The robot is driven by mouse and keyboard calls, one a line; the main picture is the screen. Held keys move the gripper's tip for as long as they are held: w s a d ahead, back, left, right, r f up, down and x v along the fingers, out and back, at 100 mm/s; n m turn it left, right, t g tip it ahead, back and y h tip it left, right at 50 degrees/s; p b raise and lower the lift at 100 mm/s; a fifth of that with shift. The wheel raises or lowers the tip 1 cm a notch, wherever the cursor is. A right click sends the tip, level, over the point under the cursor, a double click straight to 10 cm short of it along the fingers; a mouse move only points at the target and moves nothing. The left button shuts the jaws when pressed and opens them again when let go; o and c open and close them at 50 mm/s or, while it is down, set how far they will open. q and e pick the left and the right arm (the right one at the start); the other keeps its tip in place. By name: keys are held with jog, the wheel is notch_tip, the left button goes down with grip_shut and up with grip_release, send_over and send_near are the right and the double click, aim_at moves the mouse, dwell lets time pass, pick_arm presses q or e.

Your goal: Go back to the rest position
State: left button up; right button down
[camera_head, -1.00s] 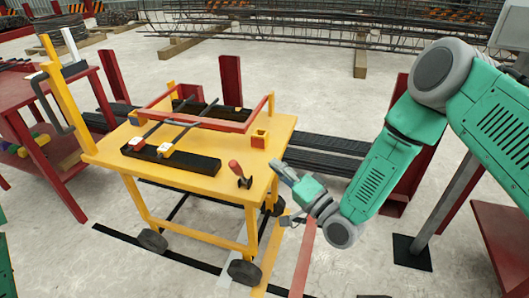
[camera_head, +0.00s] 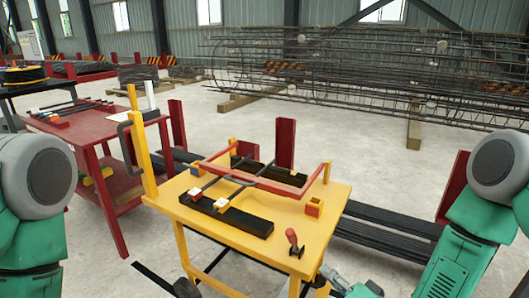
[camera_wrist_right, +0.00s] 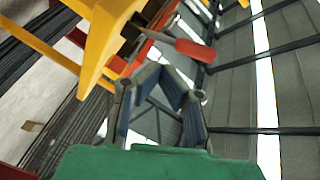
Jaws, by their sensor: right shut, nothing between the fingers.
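My right gripper (camera_head: 336,279) is low in the head view, just off the right front edge of the yellow cart (camera_head: 333,214). Its fingers also show in the right wrist view (camera_wrist_right: 162,78), shut with nothing held. A tool with a red handle (camera_head: 292,238) stands on the cart's top near that edge, and the handle (camera_wrist_right: 195,50) shows beyond the fingers in the wrist view, apart from them as far as I can tell. My right forearm is at the lower right. My left arm shows at the left edge, but its gripper is out of view.
The cart carries a red frame (camera_head: 268,184), dark bars and a black block (camera_head: 228,215). A red table (camera_head: 88,133) stands at left. A long rebar cage (camera_head: 380,75) lies behind on timbers. Red posts (camera_head: 285,143) stand behind the cart.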

jog(key=s+d+f+n+g+h+p, duration=0.1)
jog(key=s+d+f+n+g+h, duration=0.1)
jog(key=s+f+g, duration=0.45)
jog(key=s+d+f+n+g+h+p, duration=0.1)
jog(key=s+f+n+g+h+p, duration=0.15)
jog(key=s, duration=0.65)
jog(key=s+d+n+g+h, duration=0.1)
jog(key=s+d+g+h, duration=0.1)
jog(key=s, duration=0.5)
jog(key=s+d+n+g+h, duration=0.1)
jog(key=s+d+n+g, duration=0.1)
jog(key=s+d, duration=0.3)
jog(key=shift+s+g+h+p, duration=0.4)
jog(key=shift+s+g, duration=0.4)
jog(key=shift+s, duration=0.25)
jog(key=shift+d+f, duration=0.1)
jog(key=shift+w+d+f, duration=0.1)
jog(key=shift+d, duration=0.1)
jog(key=shift+a, duration=0.25)
